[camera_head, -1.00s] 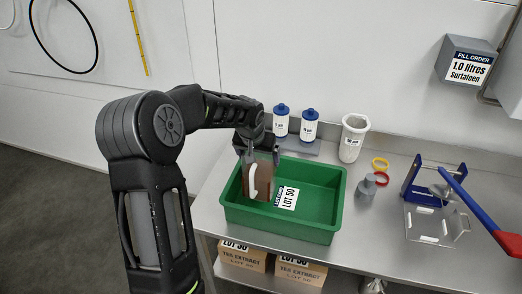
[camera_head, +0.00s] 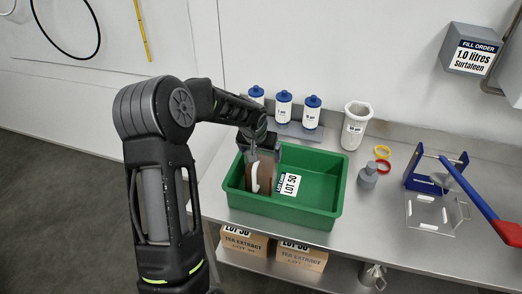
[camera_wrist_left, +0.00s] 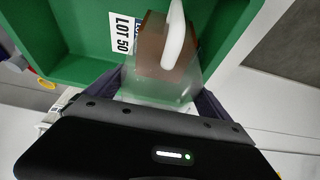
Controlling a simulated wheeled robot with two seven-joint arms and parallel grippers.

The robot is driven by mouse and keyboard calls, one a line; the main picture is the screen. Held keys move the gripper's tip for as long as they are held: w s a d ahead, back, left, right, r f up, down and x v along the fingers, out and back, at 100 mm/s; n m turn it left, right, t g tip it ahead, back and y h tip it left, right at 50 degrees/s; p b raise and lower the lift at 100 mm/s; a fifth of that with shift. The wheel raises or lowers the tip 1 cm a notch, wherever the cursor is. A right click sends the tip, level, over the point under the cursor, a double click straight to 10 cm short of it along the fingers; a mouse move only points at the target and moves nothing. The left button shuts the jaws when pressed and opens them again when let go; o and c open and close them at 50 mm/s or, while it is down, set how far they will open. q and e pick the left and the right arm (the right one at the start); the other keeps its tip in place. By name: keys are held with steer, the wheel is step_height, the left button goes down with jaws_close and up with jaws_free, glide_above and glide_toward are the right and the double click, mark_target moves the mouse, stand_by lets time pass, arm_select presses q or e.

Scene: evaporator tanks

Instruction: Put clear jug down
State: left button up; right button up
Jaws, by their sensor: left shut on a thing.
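The clear jug (camera_head: 262,175) holds brown liquid and has a white handle. It is at the left end of the green tray (camera_head: 320,215) in the head view, low down and within its walls. My left gripper (camera_head: 258,150) is shut on the jug from above. In the left wrist view the jug (camera_wrist_left: 165,50) shows between the gripper fingers, with its white handle facing outward and the green tray (camera_wrist_left: 85,65) behind it. Whether the jug's base touches the tray floor is hidden. My right gripper is not in view.
Several white bottles with blue caps (camera_head: 283,110) stand behind the tray. A white cup (camera_head: 355,125), a grey fitting (camera_head: 367,175), coloured rings (camera_head: 382,152) and a blue stand with a lever (camera_head: 435,175) are to the right. The right part of the tray is empty. Boxes (camera_head: 245,245) sit below.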

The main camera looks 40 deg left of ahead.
arm_select(q)
steer(key=shift+w+r, duration=0.1)
steer(key=shift+w, duration=0.05)
steer(key=o, duration=1.8)
steer(key=shift+c, duration=0.2)
steer(key=shift+f, duration=0.2)
steer(key=shift+r, duration=0.1)
steer(key=b+v, duration=0.2)
steer(key=v, duration=1)
steer(key=shift+b, duration=0.35)
steer(key=shift+d, duration=0.1)
